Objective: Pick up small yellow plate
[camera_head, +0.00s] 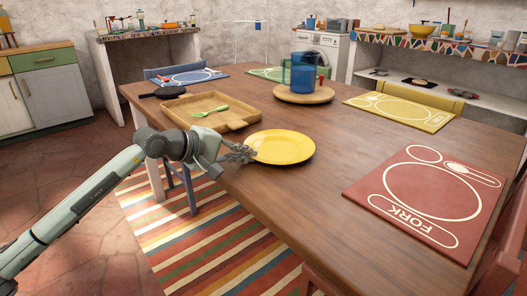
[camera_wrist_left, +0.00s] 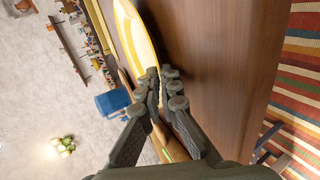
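The yellow plate (camera_head: 281,146) is round and shallow, at the left edge of the wooden table in the head view. My left gripper (camera_head: 243,153) is at the plate's left rim, coming in from the side. In the left wrist view the plate (camera_wrist_left: 136,38) extends away from the fingertips. The fingers of my left gripper (camera_wrist_left: 161,88) are close together, with the plate's near rim between their tips. The fingers hide the gripped part of the rim. I cannot tell for sure whether the plate still touches the table. My right gripper is not in view.
A blue pitcher (camera_head: 303,74) stands on a round board further back. A red placemat (camera_head: 407,205) and a yellow placemat (camera_head: 381,110) lie to the right. The table between them is clear.

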